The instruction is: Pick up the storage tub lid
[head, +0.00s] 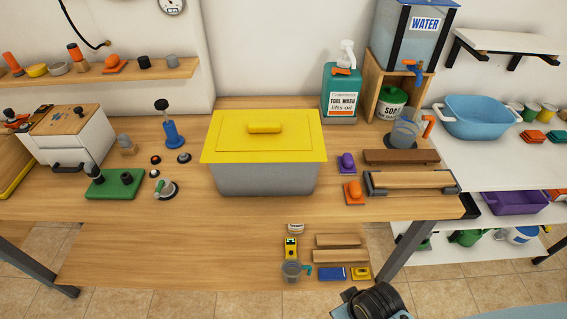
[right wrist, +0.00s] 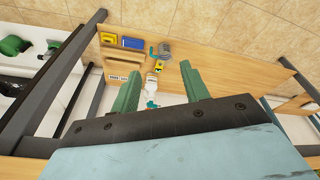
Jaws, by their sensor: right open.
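The storage tub lid (head: 235,138) is a flat yellow rectangle with a raised yellow handle (head: 264,127) at its middle. It lies on top of a grey tub (head: 264,180) in the middle of the wooden workbench, covering what is inside. In the right wrist view my right gripper (right wrist: 160,68) shows two green fingers spread apart with nothing between them. It is apart from the lid, which is not in that view. A dark part of my right arm shows at the bottom of the head view. My left gripper is in neither view.
A green wash jug (head: 341,95) stands behind the tub. A purple-handled tool (head: 347,163) and an orange-handled one (head: 354,192) lie close to its right. A blue-bodied tool (head: 172,133) stands left. A lower shelf (head: 180,262) holds small items.

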